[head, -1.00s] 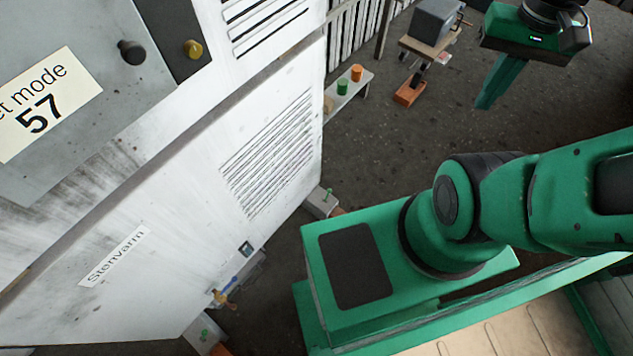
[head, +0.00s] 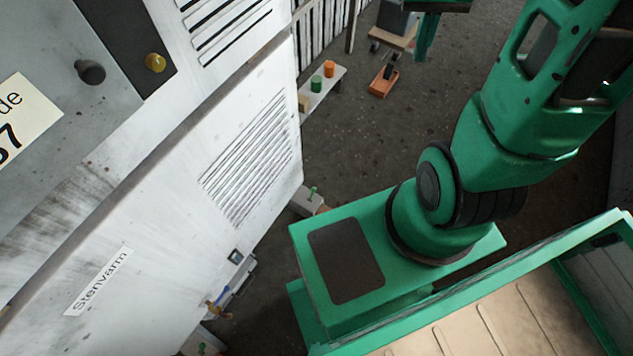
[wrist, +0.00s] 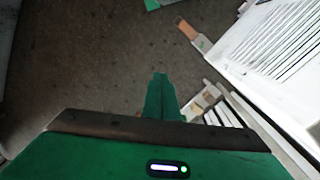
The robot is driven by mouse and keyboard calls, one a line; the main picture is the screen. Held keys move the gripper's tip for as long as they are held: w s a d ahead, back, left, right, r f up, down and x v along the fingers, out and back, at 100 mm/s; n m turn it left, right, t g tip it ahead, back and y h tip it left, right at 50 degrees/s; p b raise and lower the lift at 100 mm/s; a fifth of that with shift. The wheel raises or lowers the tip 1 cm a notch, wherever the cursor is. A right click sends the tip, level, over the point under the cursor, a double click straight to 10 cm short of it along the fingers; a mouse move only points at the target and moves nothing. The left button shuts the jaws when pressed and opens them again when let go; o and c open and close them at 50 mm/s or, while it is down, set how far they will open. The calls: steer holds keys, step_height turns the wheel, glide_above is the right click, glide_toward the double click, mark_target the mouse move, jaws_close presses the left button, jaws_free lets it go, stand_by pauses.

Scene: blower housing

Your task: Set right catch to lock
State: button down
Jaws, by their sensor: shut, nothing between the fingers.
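The white blower housing (head: 150,190) fills the left of the head view, with a louvred panel and a "Stenvarm" label. Low on its edge is a small fitting with a blue part and an orange-yellow part (head: 218,300). A small dark square (head: 236,256) sits just above it. I cannot tell whether either is the right catch, or how it is set. My gripper (head: 425,40) is at the top of the head view, partly cut off, well away from the housing. In the wrist view its green fingers (wrist: 160,95) are together and empty, over dark floor.
A small bench (head: 325,92) holds green and orange cylinders. A trolley (head: 392,38) and an orange item (head: 384,80) stand behind.

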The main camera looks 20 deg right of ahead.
mark_target(312, 194)
steer(key=w+a+f+n+y, duration=0.1)
steer(key=w+f, duration=0.5)
steer(key=f, duration=0.4)
steer(key=w+a+f, duration=0.2)
steer(key=w+f, duration=0.4)
steer(key=f, duration=0.4)
steer(key=w+a+f+n+y, duration=0.1)
steer(key=w+f, duration=0.5)
steer(key=f, duration=0.4)
steer(key=s+a+f+y, duration=0.1)
steer(key=a+f, duration=0.3)
steer(key=f, duration=0.7)
steer(key=s+a+f+y, duration=0.1)
steer(key=a+f, duration=0.3)
steer(key=f, duration=0.7)
steer(key=s+a+f+y, duration=0.1)
steer(key=a+f, duration=0.4)
steer(key=f, duration=0.6)
steer(key=shift+s+m, duration=0.3)
steer(key=shift+s, duration=0.2)
steer(key=s+a+f, duration=0.3)
steer(key=a+f, duration=0.1)
steer(key=f, duration=0.3)
steer(key=shift+s+a+f, duration=0.15)
steer(key=shift+s+f, duration=0.05)
steer(key=shift+s, duration=0.2)
